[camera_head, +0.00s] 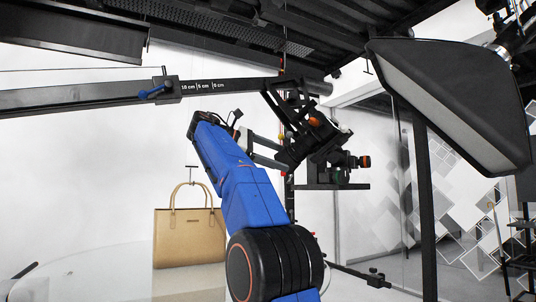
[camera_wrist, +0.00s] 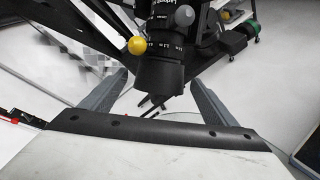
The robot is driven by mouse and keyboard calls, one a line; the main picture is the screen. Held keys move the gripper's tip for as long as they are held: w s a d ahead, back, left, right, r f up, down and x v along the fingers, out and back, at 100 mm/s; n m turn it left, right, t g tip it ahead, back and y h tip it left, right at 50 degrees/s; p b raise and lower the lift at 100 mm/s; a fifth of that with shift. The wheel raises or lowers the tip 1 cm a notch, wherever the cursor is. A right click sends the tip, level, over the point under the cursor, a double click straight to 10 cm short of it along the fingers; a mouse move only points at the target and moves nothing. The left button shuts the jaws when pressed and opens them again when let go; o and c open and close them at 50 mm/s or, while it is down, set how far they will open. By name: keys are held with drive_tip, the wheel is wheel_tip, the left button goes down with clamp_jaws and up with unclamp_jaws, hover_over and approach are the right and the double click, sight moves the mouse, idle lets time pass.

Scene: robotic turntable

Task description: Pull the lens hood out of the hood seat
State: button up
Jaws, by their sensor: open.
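In the wrist view a black lens with white markings (camera_wrist: 166,48) hangs down between my fingers. The dark, flared piece at its lower end looks like the lens hood (camera_wrist: 160,80); the seam with its seat is not clear. My gripper (camera_wrist: 160,79) is open, with one grey finger on each side of the hood. Gaps show between the fingers and the hood. In the head view my gripper (camera_head: 282,153) reaches right toward the black camera rig (camera_head: 315,140). The hood cannot be made out clearly there.
A yellow ball knob (camera_wrist: 137,45) and a grey ball knob (camera_wrist: 184,16) stick out beside the lens. A horizontal beam (camera_head: 90,95) runs behind my arm. A tan handbag (camera_head: 189,238) is at lower left, and a large softbox (camera_head: 450,100) at upper right.

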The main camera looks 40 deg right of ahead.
sight(297, 163)
drive_tip(key=x, duration=0.7)
drive_tip(key=shift+s+d, duration=0.1)
drive_tip(key=shift+d, duration=0.2)
drive_tip(key=c, duration=1.1)
drive_tip(key=shift+f, duration=0.1)
drive_tip(key=shift+w+a+f, duration=0.2)
drive_tip(key=shift+w+f, duration=0.35)
drive_tip(key=shift+w, duration=0.15)
drive_tip(key=shift+w+a+f, duration=0.2)
drive_tip(key=shift+w+f, duration=0.3)
drive_tip(key=shift+w, duration=0.25)
